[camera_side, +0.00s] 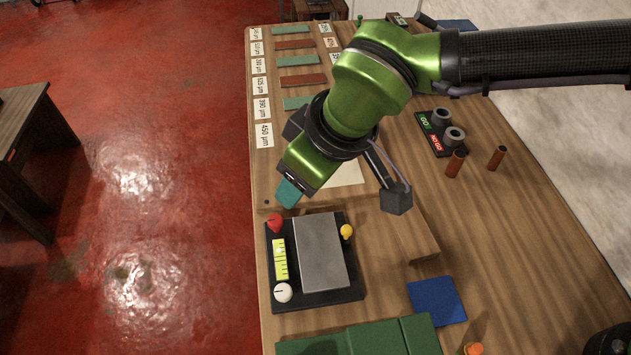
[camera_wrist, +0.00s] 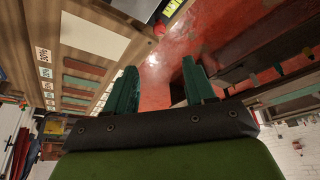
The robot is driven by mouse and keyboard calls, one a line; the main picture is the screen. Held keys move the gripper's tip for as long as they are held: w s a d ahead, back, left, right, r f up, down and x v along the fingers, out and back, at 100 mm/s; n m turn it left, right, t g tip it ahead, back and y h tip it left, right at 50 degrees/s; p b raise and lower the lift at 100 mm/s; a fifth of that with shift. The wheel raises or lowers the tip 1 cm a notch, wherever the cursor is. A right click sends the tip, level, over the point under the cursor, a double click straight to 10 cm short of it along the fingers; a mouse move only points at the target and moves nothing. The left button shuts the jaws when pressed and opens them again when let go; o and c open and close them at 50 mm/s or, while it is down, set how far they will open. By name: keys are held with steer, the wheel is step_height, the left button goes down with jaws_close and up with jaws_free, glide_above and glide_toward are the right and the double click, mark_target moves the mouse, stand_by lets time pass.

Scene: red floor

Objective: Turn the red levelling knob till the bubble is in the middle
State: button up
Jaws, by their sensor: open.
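The levelling device has a black base (camera_side: 316,300) and a grey metal plate (camera_side: 318,252). Its red knob (camera_side: 276,223) is at the far left corner, and it also shows at the top of the wrist view (camera_wrist: 159,28). A yellow-green vial (camera_side: 280,260) with dark marks lies between the red knob and a white knob (camera_side: 283,293). A yellow knob (camera_side: 347,231) is on the right edge. The bubble is too small to make out. My gripper (camera_side: 288,193) is above and just beyond the red knob, apart from it; in the wrist view its teal fingers (camera_wrist: 160,88) are spread and empty.
A blue pad (camera_side: 437,301) and green blocks (camera_side: 375,338) lie near the device. Two brown cylinders (camera_side: 455,163) and a GO/NO GO gauge stand (camera_side: 440,134) are at right. Labelled strips (camera_side: 302,61) line the far left. The table's left edge is close to the device.

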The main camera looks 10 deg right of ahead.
mark_target(275, 221)
steer(key=x, duration=1.6)
steer(key=shift+f, duration=0.25)
jaws_close()
